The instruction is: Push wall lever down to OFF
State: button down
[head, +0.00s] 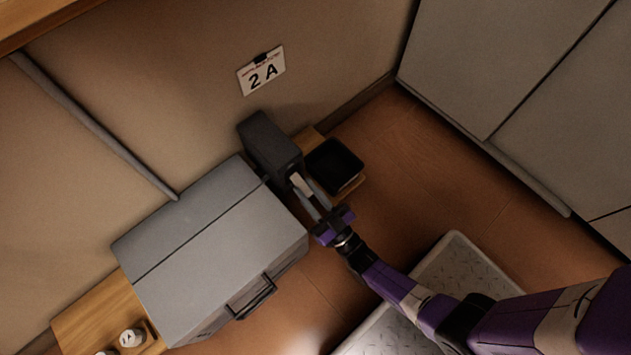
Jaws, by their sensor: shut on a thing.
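The wall lever unit is a dark grey box (268,145) on the wall, below a sign marked "2 A". A light-coloured lever handle (301,184) sticks out from its front lower end. My gripper (308,194) comes in from the lower right with its fingers at this handle and is shut on it. The fingers partly cover the handle. Any ON or OFF marking cannot be read from here.
A large grey case (215,245) with a black handle stands close left of the lever box. A black tray (333,166) sits just right of my gripper. A metal tread-plate platform (460,262) lies on the floor at lower right. Grey cabinets (500,60) stand at upper right.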

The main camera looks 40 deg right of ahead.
jog(key=shift+w+a+f+t, duration=0.25)
jog(key=shift+f+t, duration=0.25)
jog(key=shift+f, duration=0.05)
jog(key=shift+s+r+t, duration=0.2)
jog(key=shift+s+t, duration=0.05)
jog(key=shift+t, duration=0.05)
dwell(0.3)
jog(key=c, duration=1.2)
grip_release()
jog(key=shift+d, duration=0.15)
jog(key=shift+c, duration=0.2)
notch_tip(320, 180, up, 20)
jog(key=p, duration=1.5)
jog(key=shift+f, duration=0.15)
